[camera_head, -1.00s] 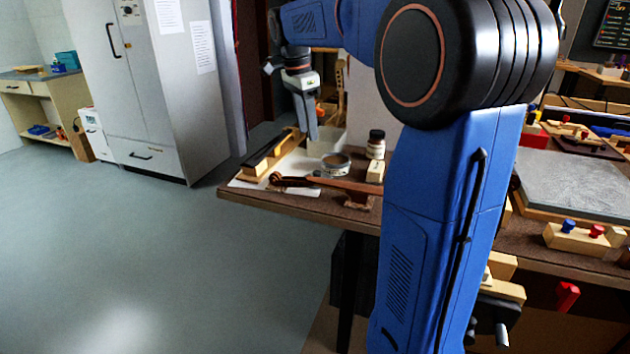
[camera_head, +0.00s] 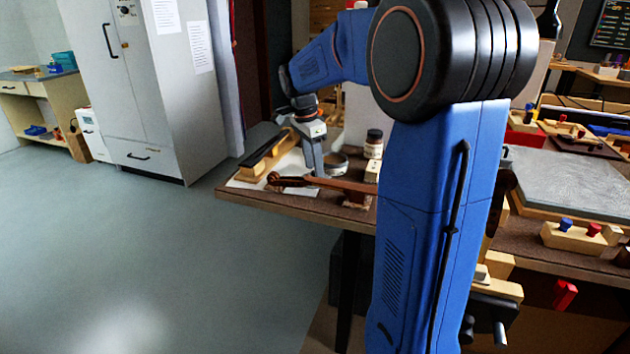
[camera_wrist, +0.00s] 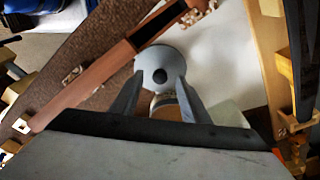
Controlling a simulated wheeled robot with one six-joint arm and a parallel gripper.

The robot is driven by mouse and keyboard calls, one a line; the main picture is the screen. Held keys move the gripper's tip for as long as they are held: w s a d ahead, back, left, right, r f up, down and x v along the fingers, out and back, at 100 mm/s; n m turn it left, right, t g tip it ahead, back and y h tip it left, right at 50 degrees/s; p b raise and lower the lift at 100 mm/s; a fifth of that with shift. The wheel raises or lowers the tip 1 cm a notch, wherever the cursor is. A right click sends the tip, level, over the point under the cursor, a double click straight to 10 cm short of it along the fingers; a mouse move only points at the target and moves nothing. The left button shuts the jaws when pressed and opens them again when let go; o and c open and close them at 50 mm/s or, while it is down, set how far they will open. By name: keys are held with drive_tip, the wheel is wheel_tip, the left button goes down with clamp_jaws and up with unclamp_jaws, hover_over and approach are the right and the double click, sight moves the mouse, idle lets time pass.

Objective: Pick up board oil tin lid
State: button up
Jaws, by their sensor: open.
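A round grey lid (camera_wrist: 151,60) with a dark knob at its centre shows in the wrist view, between and just beyond my fingertips. My gripper (camera_wrist: 159,79) is open and empty, with one finger towards each side of the lid. I cannot tell whether the fingertips touch it. In the head view my gripper (camera_head: 319,172) points down at the left part of the bench. The low round tin (camera_head: 341,159) is partly hidden behind it. The lid itself is hard to make out in the head view.
A brown violin neck (camera_head: 345,185) lies in front of the tin and shows at upper left in the wrist view (camera_wrist: 95,80). A black fingerboard on a wooden block (camera_head: 268,155) lies left. A dark-capped jar (camera_head: 374,146) stands right. The bench's front edge is close.

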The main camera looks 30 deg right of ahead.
drive_tip(key=shift+f, duration=0.5)
clamp_jaws()
